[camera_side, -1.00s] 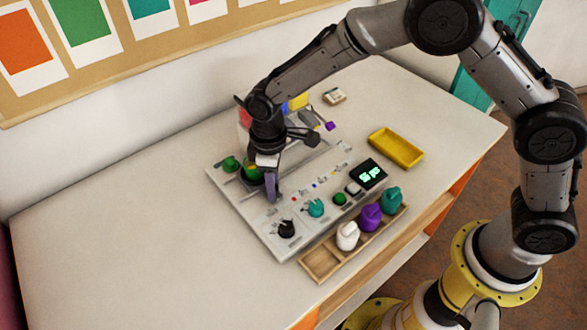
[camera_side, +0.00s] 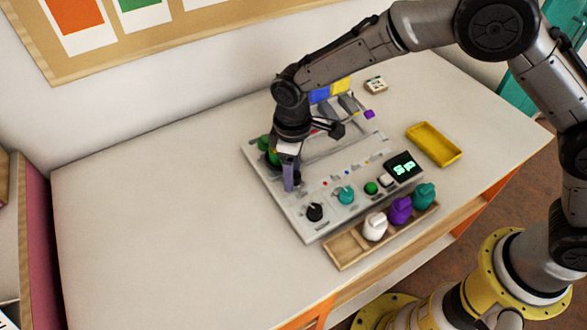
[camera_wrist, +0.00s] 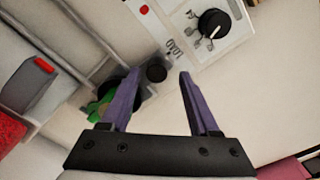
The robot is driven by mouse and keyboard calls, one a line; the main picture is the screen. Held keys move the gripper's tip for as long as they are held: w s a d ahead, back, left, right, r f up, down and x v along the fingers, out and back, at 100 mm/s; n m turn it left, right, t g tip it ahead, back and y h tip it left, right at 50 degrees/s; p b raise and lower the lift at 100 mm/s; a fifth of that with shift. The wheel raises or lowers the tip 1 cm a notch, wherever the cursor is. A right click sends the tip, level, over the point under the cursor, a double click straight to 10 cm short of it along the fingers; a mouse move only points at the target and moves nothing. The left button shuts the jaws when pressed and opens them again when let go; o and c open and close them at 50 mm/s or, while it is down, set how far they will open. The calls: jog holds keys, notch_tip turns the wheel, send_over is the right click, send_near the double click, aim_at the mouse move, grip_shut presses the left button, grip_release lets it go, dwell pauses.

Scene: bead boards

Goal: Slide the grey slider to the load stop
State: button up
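My gripper (camera_side: 291,185) is over the left part of the grey board (camera_side: 290,209), near the black pointer knob. In the wrist view my gripper (camera_wrist: 158,77) has its two purple fingers apart, with a small dark round knob (camera_wrist: 157,73) visible between them. A grey block with a red top (camera_wrist: 30,85) shows at the left of that view, beside long rails, apart from the fingers; it may be the grey slider, but I cannot be sure. In the side view my arm hides part of the board, and I cannot make out the slider or the load stop.
A black pointer knob (camera_side: 314,212), a teal knob (camera_side: 345,195), a green button (camera_side: 371,188) and a lit display (camera_side: 403,166) are on the board. A wooden tray (camera_side: 346,247) holds white, purple and teal pieces in front. A yellow tray (camera_side: 434,144) stands right. The table's left is clear.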

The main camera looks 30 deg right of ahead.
jog(key=shift+d, duration=0.1)
notch_tip(320, 180, up, 14)
dwell(0.5)
jog(key=shift+f, duration=0.1)
